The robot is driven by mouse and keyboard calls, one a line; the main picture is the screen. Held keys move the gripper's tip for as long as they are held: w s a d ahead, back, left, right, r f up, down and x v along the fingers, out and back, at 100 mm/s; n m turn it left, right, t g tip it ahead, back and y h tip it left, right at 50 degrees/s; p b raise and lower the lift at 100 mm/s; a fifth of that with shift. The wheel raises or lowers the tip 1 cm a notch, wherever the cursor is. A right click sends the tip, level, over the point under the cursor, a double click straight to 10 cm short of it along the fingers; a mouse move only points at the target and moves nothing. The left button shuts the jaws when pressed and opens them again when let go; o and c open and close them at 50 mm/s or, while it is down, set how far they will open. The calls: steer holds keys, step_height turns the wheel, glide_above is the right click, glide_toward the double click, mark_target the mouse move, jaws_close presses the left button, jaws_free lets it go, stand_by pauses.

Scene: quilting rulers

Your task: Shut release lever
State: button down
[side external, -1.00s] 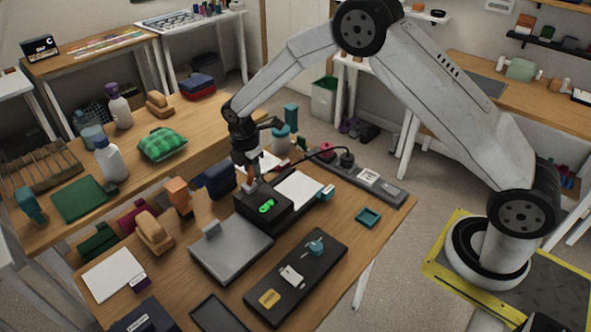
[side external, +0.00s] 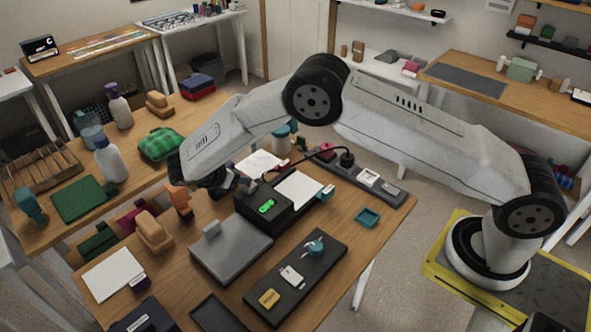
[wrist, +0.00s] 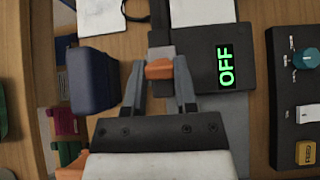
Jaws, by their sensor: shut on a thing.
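The black machine (side external: 262,212) with a green lit display stands near the middle of the table. In the wrist view the display on the machine (wrist: 205,70) reads OFF. An orange block, apparently the release lever's grip (wrist: 160,69), sits at the machine's left side on a dark grey bar. My gripper (wrist: 161,75) is shut on this orange grip, one finger on each side. In the side view my gripper (side external: 232,186) is mostly hidden behind my forearm, at the machine's left edge, and the lever is hidden there.
A navy bin (wrist: 92,80) stands close to the left of my fingers. A control panel (side external: 325,262) with a blue knob and yellow button lies to the machine's right. A grey plate (side external: 230,255) lies in front. A power strip (side external: 385,187) with a cable is behind.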

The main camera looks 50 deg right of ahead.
steer(key=shift+a+f+h, duration=0.25)
steer(key=shift+a+h, duration=0.2)
steer(key=shift+h, duration=0.55)
steer(key=shift+c, duration=2)
jaws_free()
steer(key=v, duration=0.8)
steer(key=shift+f, duration=0.1)
